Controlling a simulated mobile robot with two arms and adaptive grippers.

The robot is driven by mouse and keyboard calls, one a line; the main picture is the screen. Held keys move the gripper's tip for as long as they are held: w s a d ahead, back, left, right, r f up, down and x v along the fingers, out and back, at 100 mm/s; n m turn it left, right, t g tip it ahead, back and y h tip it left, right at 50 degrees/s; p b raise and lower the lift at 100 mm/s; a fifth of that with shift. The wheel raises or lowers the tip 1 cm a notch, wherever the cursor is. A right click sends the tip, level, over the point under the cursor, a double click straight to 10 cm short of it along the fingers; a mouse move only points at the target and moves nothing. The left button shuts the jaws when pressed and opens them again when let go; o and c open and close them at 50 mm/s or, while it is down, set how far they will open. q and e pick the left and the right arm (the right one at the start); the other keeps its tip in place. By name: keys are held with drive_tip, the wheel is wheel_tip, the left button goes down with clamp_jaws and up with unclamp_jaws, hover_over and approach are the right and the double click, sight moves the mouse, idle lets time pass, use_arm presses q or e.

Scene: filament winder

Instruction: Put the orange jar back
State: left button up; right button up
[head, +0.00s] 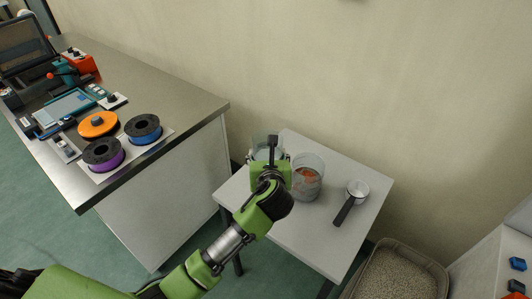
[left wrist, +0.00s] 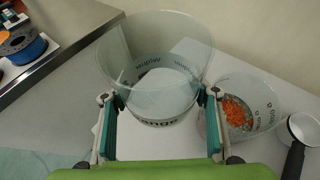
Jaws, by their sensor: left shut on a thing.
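A clear round jar (left wrist: 150,52) stands between the fingers of my left gripper (left wrist: 162,108), which is shut on it. Part of its dark label shows and seems to end in "ange". The jar looks empty, with a pale bottom. In the head view this jar (head: 260,147) is over the back left of the small white table (head: 320,245), mostly hidden behind my left gripper (head: 270,158). I cannot tell whether it touches the table. A second clear jar (head: 308,186) with orange bits inside stands close to its right; it also shows in the left wrist view (left wrist: 262,100). My right gripper is out of view.
A scoop (head: 344,210) with a dark handle lies on the table's right side. A bin of grey pellets (head: 400,275) stands below. A steel-topped bench (head: 190,100) at left holds orange, blue and purple spools (head: 98,124) and devices. The table's front is clear.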

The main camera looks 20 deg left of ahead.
use_arm(q)
drive_tip(key=w+f, duration=0.2)
drive_tip(key=w+a+f, duration=0.1)
drive_tip(key=w+f, duration=0.1)
drive_tip(key=f, duration=0.1)
drive_tip(key=w+a+f, duration=0.1)
drive_tip(key=w+f, duration=0.1)
drive_tip(key=shift+w+a+f, duration=0.15)
drive_tip(key=shift+a, duration=0.05)
drive_tip(key=shift+f, duration=0.1)
wheel_tip(320, 180, down, 6)
drive_tip(key=b, duration=0.6)
drive_tip(key=shift+b, duration=0.4)
drive_tip(key=shift+f+b, duration=0.3)
drive_tip(key=shift+b, duration=0.3)
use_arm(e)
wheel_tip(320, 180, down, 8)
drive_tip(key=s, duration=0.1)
use_arm(q)
drive_tip(key=shift+f, duration=0.55)
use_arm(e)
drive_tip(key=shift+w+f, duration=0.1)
use_arm(q)
drive_tip(key=shift+f+b, duration=0.15)
drive_tip(key=shift+b, duration=0.15)
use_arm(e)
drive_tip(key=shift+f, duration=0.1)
